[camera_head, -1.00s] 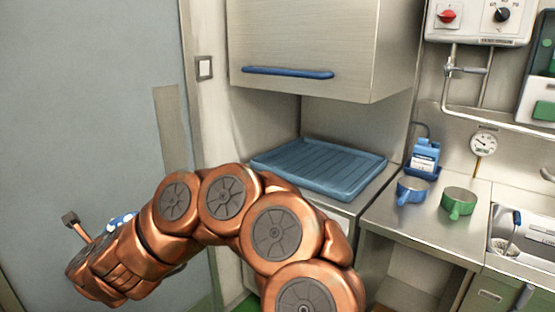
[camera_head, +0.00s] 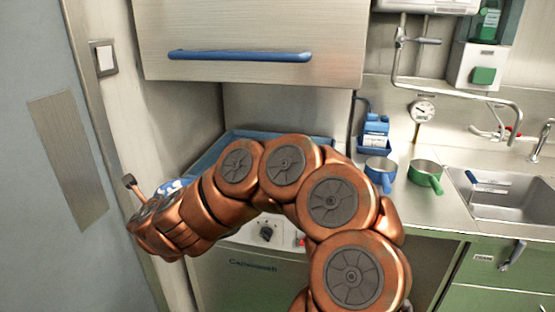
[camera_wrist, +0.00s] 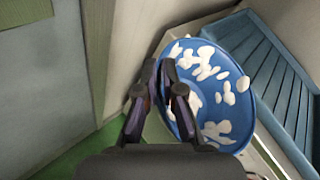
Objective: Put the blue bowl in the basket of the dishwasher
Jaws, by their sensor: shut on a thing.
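The blue bowl with white patches (camera_wrist: 238,62) fills the middle of the wrist view, its inside facing the camera. My gripper (camera_wrist: 163,75) is shut on its near left rim. In the head view only a small piece of the bowl (camera_head: 172,186) shows behind my copper arm. The dishwasher's blue ribbed basket (camera_head: 208,157) lies under the raised steel hood (camera_head: 250,25), partly hidden by my arm. In the wrist view the basket (camera_wrist: 285,85) is at the right, beyond the bowl, which overlaps part of it. I cannot tell the gap between them.
The hood's blue handle bar (camera_head: 240,56) is above the basket. A grey door (camera_head: 35,200) and wall are close at the left. On the right counter stand a blue pot (camera_head: 380,173), a green pot (camera_head: 425,175) and a blue dispenser (camera_head: 374,135), beside a sink (camera_head: 505,195).

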